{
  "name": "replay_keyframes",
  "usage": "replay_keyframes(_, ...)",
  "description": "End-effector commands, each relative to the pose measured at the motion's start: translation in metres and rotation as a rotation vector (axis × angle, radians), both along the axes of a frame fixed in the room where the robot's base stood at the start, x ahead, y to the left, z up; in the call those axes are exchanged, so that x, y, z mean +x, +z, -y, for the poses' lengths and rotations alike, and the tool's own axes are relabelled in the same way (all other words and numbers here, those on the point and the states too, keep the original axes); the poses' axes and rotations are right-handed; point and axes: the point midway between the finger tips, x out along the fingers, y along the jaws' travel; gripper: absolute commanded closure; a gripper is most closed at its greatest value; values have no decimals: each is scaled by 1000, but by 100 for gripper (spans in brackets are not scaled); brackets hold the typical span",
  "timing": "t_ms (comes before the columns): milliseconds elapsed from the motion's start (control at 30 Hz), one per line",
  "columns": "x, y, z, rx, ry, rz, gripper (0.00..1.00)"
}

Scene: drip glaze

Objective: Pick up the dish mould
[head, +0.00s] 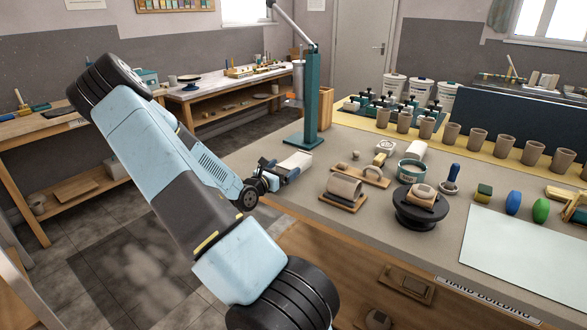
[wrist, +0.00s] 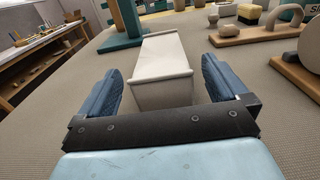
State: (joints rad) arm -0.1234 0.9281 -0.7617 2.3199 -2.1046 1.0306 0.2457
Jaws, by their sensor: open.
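A cream-white block with projecting edges, apparently the dish mould (head: 294,163), lies on the grey bench top near its left edge. In the wrist view the mould (wrist: 164,60) lies lengthwise away from me, with its near end between my blue fingers. My gripper (head: 270,173) is open and low over the bench, reaching in from the left. In the wrist view my gripper (wrist: 163,88) has one finger on each side of the mould, with a small gap visible on both sides. The mould's underside is hidden.
A green stand (head: 311,100) rises just behind the mould. To the right are a clay piece on a wooden board (head: 344,190), a wooden-handled tool (head: 362,174) and a black turntable (head: 420,212). Bare bench lies between the mould and these things.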

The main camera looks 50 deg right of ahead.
Motion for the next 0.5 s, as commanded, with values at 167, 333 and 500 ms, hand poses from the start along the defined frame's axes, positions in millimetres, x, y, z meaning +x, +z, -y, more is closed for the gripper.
replay_keyframes(167,1,0,27,-2,-3,0,0)
replay_keyframes(333,3,0,42,-1,-1,-1,0)
replay_keyframes(500,3,0,43,-1,-1,-1,0)
